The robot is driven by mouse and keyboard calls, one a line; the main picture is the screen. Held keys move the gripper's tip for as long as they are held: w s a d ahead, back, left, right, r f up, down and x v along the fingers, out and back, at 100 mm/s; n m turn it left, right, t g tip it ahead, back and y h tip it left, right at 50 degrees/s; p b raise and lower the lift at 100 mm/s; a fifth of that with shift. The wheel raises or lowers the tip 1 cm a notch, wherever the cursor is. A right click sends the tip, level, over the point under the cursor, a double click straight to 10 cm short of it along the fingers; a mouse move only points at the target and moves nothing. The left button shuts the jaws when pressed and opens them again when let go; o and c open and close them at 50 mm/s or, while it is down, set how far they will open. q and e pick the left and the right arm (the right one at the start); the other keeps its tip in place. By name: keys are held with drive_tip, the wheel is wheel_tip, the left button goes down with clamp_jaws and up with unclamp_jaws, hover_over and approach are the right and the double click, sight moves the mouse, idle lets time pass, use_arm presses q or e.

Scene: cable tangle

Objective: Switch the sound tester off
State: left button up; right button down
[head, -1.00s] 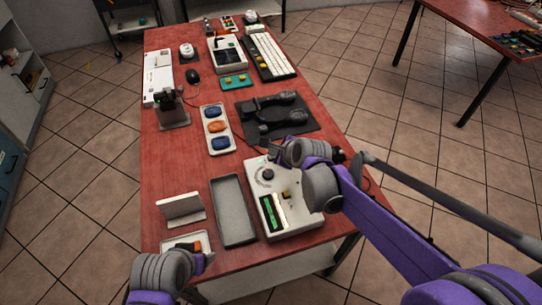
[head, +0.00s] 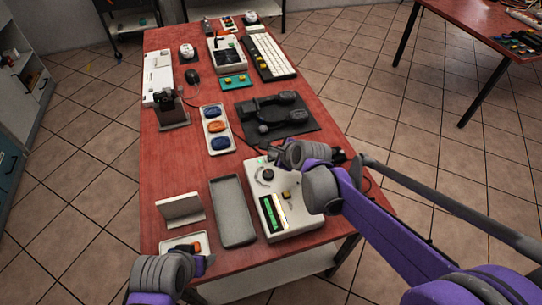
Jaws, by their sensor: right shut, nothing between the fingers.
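The sound tester, which I take to be the pale box (head: 302,222) with a green display and a dark round knob, lies near the front right edge of the red table. A small yellowish control sits near its middle. My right gripper (head: 273,154) is shut and empty over the tester's far end, close to the knob. My wrist hides part of that far end, and I cannot tell whether the fingers touch it. My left gripper (head: 207,261) is low at the front left, by a small white tray; its jaw opening is unclear.
A grey empty tray (head: 232,212) lies just left of the tester. The small white tray (head: 170,247) holds an orange item, with a pale stand (head: 180,210) behind it. A black mat (head: 295,128) with dark devices and a tray of coloured pieces (head: 205,113) lie farther back.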

use_arm(q)
drive_tip(key=shift+r, duration=0.15)
use_arm(e)
drive_tip(key=shift+r, duration=0.1)
use_arm(q)
drive_tip(key=shift+w+r+p, duration=0.1)
drive_tip(key=shift+r+p, duration=0.5)
drive_tip(key=shift+p, duration=0.15)
use_arm(e)
drive_tip(key=shift+r, duration=0.8)
use_arm(q)
drive_tip(key=r+p, duration=0.2)
drive_tip(key=r, duration=0.1)
drive_tip(key=r+p, duration=0.1)
drive_tip(key=p, duration=0.1)
drive_tip(key=shift+w+r, duration=0.2)
drive_tip(key=shift+w, duration=0.2)
use_arm(e)
wheel_tip(320, 180, up, 6)
drive_tip(key=shift+f, duration=0.1)
